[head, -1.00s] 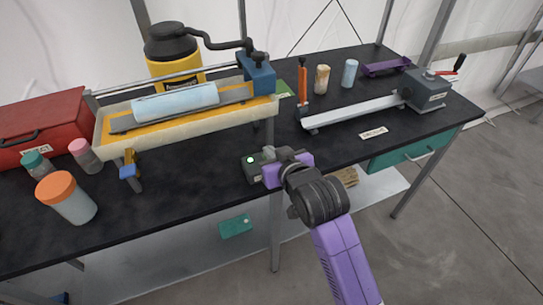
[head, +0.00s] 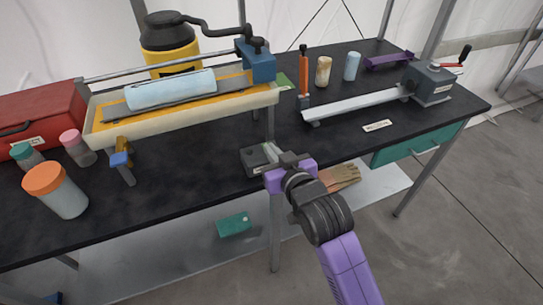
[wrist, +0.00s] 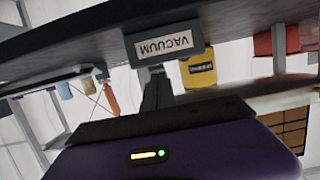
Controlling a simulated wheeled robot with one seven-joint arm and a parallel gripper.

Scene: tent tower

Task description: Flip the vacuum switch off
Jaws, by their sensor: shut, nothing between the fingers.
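The vacuum switch is a small dark grey-green box (head: 252,161) at the front edge of the black table. In the wrist view its front (wrist: 163,47) carries a white VACUUM label, seen upside down. My gripper (head: 273,157), with a purple body, is at the right side of the box in the head view. It is shut and empty. The fingertips overlap the box's right part, so I cannot tell whether they touch it. No lit spot shows on the box now. The switch lever's position is not clear.
A cream tray (head: 100,136) with a pale blue roll (head: 170,90) stands behind to the left. A yellow canister (head: 170,61) is behind it. A white rail (head: 355,107) lies to the right. A teal drawer (head: 418,147) hangs under the right edge.

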